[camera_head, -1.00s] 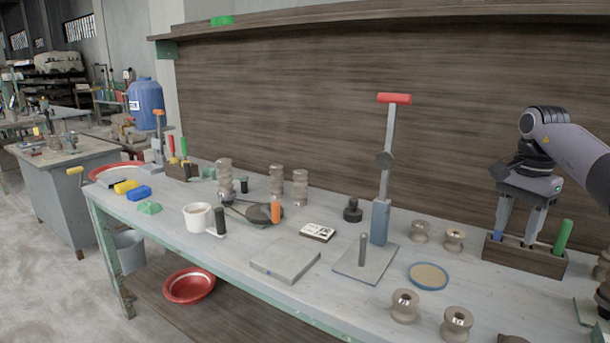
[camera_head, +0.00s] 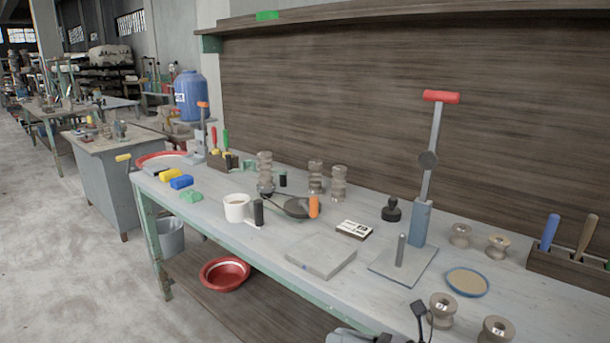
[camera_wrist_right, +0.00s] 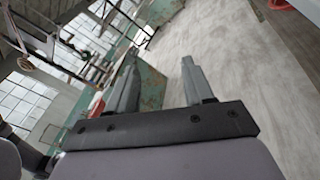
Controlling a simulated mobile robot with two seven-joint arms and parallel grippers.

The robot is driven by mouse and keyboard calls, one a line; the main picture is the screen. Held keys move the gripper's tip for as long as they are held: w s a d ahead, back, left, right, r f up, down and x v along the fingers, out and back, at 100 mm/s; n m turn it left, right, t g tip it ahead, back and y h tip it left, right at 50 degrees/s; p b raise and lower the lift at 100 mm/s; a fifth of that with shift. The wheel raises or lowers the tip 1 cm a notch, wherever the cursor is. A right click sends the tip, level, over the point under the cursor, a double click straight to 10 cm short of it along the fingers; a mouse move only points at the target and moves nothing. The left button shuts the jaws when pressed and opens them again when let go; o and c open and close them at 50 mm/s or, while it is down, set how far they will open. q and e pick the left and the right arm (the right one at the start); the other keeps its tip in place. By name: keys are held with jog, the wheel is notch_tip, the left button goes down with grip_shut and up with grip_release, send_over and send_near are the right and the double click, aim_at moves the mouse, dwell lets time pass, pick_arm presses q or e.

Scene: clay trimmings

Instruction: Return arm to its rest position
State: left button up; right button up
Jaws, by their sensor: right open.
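My right gripper (camera_wrist_right: 159,66) shows in the right wrist view with its two grey fingers apart. There is nothing between them; the grey floor and a green bench leg show beyond. In the head view, grey and black parts of my right arm show at the bottom edge, in front of the workbench (camera_head: 235,275). The fingers are hard to make out there. The dark wooden tool holder (camera_head: 570,268) at the right edge holds a blue-handled tool (camera_head: 549,232) and a wooden-handled tool (camera_head: 587,236). My left gripper is not in view.
A red-handled press (camera_head: 422,222) stands on the bench. Several insulators, including one near the front edge (camera_head: 441,311), a blue-rimmed dish (camera_head: 467,282), a grey slab (camera_head: 321,256) and a white mug (camera_head: 237,207) stand around it. A red basin (camera_head: 225,273) sits below. Open floor lies at left.

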jog(key=s+d+f+n+t+h, duration=0.1)
jog(key=s+d+f+n+h, duration=0.3)
jog(key=s+n, duration=0.3)
jog(key=s+d+f+n+t+h, duration=0.1)
jog(key=s+d+f+n+h, duration=0.3)
jog(key=n, duration=1.1)
jog(key=s+d+f+n+t+h, duration=0.1)
jog(key=s+d+f+n+h, duration=0.3)
jog(key=s+f+n, duration=0.5)
jog(key=s+n+h, duration=0.1)
jog(key=s+h, duration=0.1)
jog(key=shift+s+d+f+n, duration=0.15)
jog(key=shift+s+d+n, duration=0.2)
jog(key=shift+d+n, duration=0.05)
